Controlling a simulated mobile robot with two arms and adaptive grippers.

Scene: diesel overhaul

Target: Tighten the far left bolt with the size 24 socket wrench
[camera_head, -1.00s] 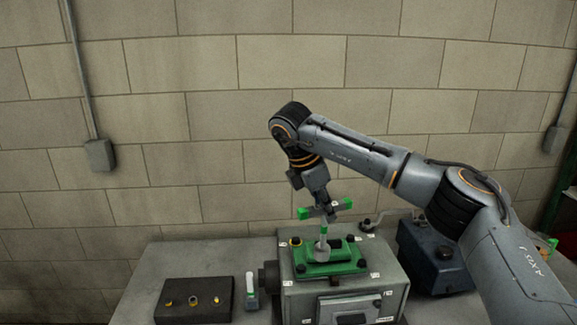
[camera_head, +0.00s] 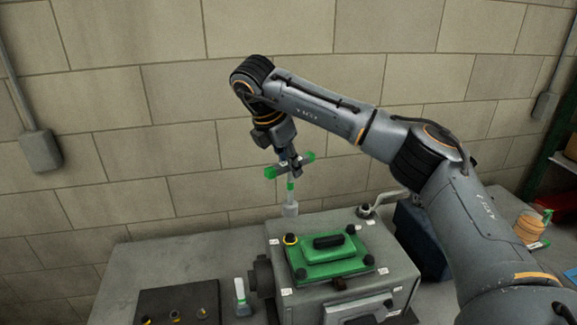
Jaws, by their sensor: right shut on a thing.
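My right gripper (camera_head: 290,165) is shut on the socket wrench, whose T-handle has green ends. The wrench shaft hangs about upright, with a green band and a grey socket (camera_head: 291,209) at its lower end. The green cover (camera_head: 333,268) lies on the grey engine block (camera_head: 300,292), with dark bolts at its corners. The far left bolt (camera_head: 290,240) has a yellow ring around it. The socket shows above this bolt in the picture, apart from it; the depth between them is hard to tell. My left gripper is not in view.
A dark tray (camera_head: 195,295) with several small brass-coloured parts is at the front left. A small white and green item (camera_head: 241,297) stands beside the block. Another wrench-like tool (camera_head: 372,207) shows behind the block, near a dark blue container (camera_head: 420,240). The table's left part (camera_head: 150,262) is clear.

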